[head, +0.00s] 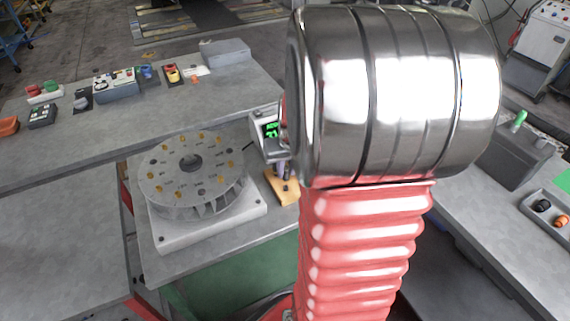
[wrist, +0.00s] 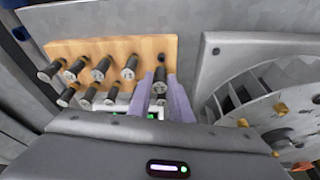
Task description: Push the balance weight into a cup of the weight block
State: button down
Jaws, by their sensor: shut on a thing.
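The weight block (wrist: 145,50) is a tan wooden plate in the wrist view. Several dark pegs with silver ends (wrist: 100,72) stand on it in rows. My gripper (wrist: 160,98) has two pale purple fingers shut on the balance weight (wrist: 160,76), a dark peg with a silver end, at the block's right side. A dark round spot shows at its far end; I cannot tell how deep the weight sits in a cup. In the head view my gripper (head: 283,168) is over the block (head: 275,180), partly hidden by my arm.
A finned rotor (head: 190,175) with brass studs stands on a pale base (head: 215,222) left of the block, and close to its right in the wrist view (wrist: 270,115). A bench (head: 140,125) with small devices lies behind. Another bench (head: 520,235) stands at right.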

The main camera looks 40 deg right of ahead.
aim_at(287, 176)
jog(key=shift+f, duration=0.85)
jog(key=shift+r, duration=0.15)
dwell(0.4)
jog(key=shift+f+m, duration=0.3)
jog(key=shift+f, duration=0.7)
dwell(1.8)
jog(key=c, duration=1.5)
grip_release()
jog(key=shift+c, duration=0.2)
jog(key=shift+s+r, duration=0.1)
jog(key=shift+r, duration=0.1)
jog(key=v, duration=1.3)
jog(key=shift+a+r, duration=0.15)
jog(key=shift+r, duration=0.05)
jog(key=shift+s, duration=0.1)
